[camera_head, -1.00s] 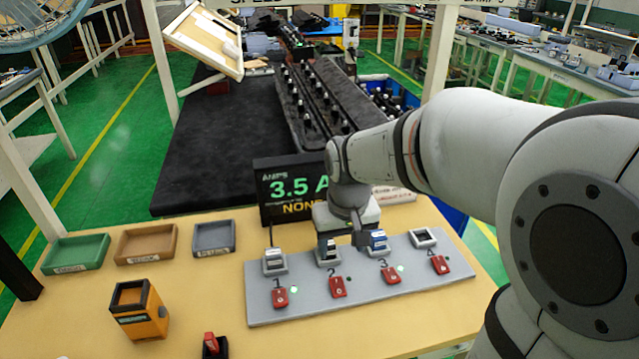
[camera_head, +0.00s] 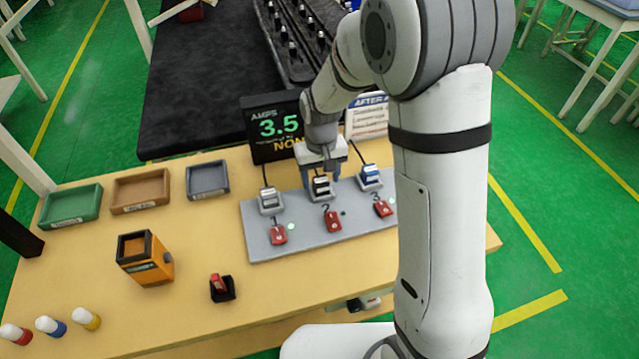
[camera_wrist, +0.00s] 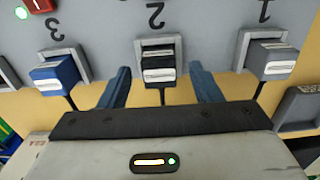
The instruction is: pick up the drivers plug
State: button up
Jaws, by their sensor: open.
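A grey power strip (camera_head: 300,248) lies on the table with numbered sockets. A grey plug (camera_head: 270,201) sits at 1, a black-and-white plug (camera_head: 321,190) at 2 and a blue-and-white plug (camera_head: 370,177) at 3. They also show in the wrist view as grey (camera_wrist: 271,62), black-and-white (camera_wrist: 158,66) and blue (camera_wrist: 57,74). No readable label shows which is the drivers plug. My gripper (camera_head: 322,181) is open. In the wrist view, its two blue fingers (camera_wrist: 163,86) stand either side of the plug at 2, with gaps. Socket 4 is hidden behind my arm.
Red switches (camera_head: 333,221) lie before the sockets; cords rise behind the plugs. An amps display (camera_head: 275,128) stands behind. Green (camera_head: 70,205), brown (camera_head: 140,189) and blue-grey (camera_head: 207,180) trays sit left. An orange box (camera_head: 145,259) and small red-black item (camera_head: 222,288) stand nearer.

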jog(key=shift+f, duration=0.85)
jog(key=shift+c, duration=0.2)
jog(key=c, duration=1)
